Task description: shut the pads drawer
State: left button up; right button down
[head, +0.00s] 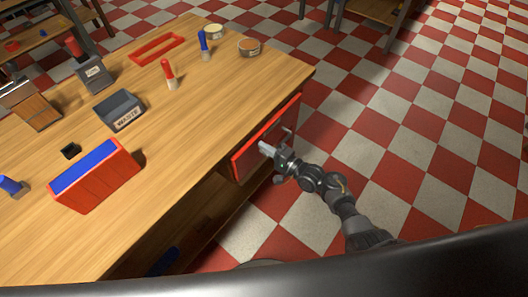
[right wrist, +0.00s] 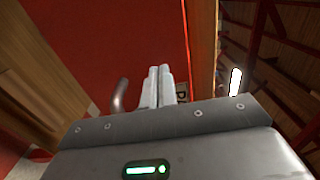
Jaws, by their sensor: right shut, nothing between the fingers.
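The drawer with a red front (head: 250,158) is under the right edge of the wooden workbench. Its front stands close to the bench edge; I cannot tell whether a small gap remains. A metal handle (head: 287,129) sticks out from it, and the handle (right wrist: 120,97) also shows in the right wrist view. My right gripper (head: 264,147) is shut and empty, its fingertips at the red front, beside the handle and not around it. In the right wrist view its fingers (right wrist: 157,72) point at the red face; contact is unclear. A label is partly hidden behind them. My left gripper is out of view.
The workbench (head: 215,110) carries a red box with a blue top (head: 95,175), a dark labelled bin (head: 119,109), a red frame (head: 157,48), a red-topped bottle (head: 169,74) and a blue-handled tool (head: 204,43). The checkered floor (head: 400,130) right of the bench is clear.

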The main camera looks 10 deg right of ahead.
jog(key=shift+w+a+r, duration=0.2)
jog(key=shift+a+r, duration=0.05)
jog(key=shift+r, duration=0.05)
jog(key=shift+s+d, duration=0.15)
jog(key=shift+d, duration=0.05)
jog(key=p+v, duration=0.1)
jog(key=v, duration=1.3)
jog(key=shift+f, duration=0.25)
jog(key=shift+d, duration=0.1)
